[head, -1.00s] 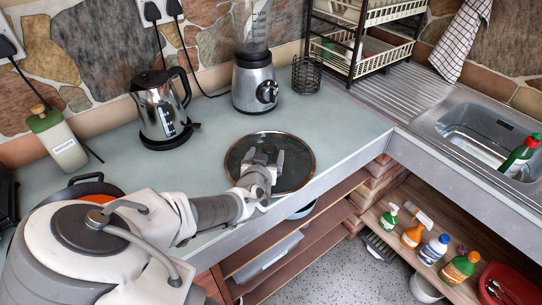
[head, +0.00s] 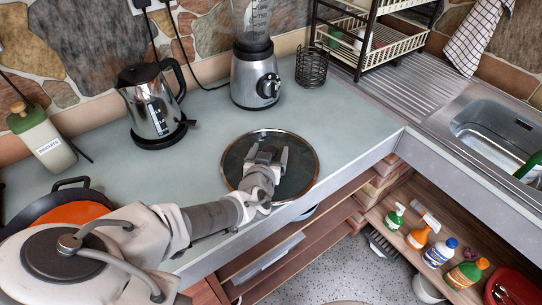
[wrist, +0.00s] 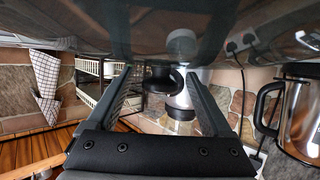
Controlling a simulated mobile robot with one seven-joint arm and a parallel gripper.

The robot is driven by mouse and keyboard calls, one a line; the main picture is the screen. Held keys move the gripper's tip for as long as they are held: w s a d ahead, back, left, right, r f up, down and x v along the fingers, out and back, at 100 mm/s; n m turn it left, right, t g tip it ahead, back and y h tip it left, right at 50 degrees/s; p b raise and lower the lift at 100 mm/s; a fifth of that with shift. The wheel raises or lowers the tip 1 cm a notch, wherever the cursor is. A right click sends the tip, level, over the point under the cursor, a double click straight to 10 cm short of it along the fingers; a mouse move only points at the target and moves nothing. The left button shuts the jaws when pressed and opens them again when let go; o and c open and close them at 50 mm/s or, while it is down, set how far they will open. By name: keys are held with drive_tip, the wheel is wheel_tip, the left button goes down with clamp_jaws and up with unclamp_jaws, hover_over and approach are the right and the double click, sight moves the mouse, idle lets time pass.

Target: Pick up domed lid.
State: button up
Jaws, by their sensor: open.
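The domed lid (head: 303,172) is a round dark glass lid with a brown rim, lying on the grey-green counter near its front edge. My gripper (head: 267,153) is over the lid's middle in the head view, its two fingers apart. In the wrist view, which is upside down, the lid's dark glass (wrist: 110,30) fills the top. Its black knob (wrist: 163,80) shows between the open fingers of my gripper (wrist: 160,80), with gaps on both sides. I cannot tell whether either finger touches the lid. In the head view my gripper hides the knob.
A steel kettle (head: 152,103) and a blender (head: 255,75) stand behind the lid. A wire holder (head: 311,68) and a dish rack (head: 375,45) are at the back right, beside the sink (head: 495,130). A dark pan (head: 35,215) is at the left. Counter around the lid is clear.

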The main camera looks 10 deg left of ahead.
drive_tip(key=shift+c, duration=0.3)
clamp_jaws()
idle(0.3)
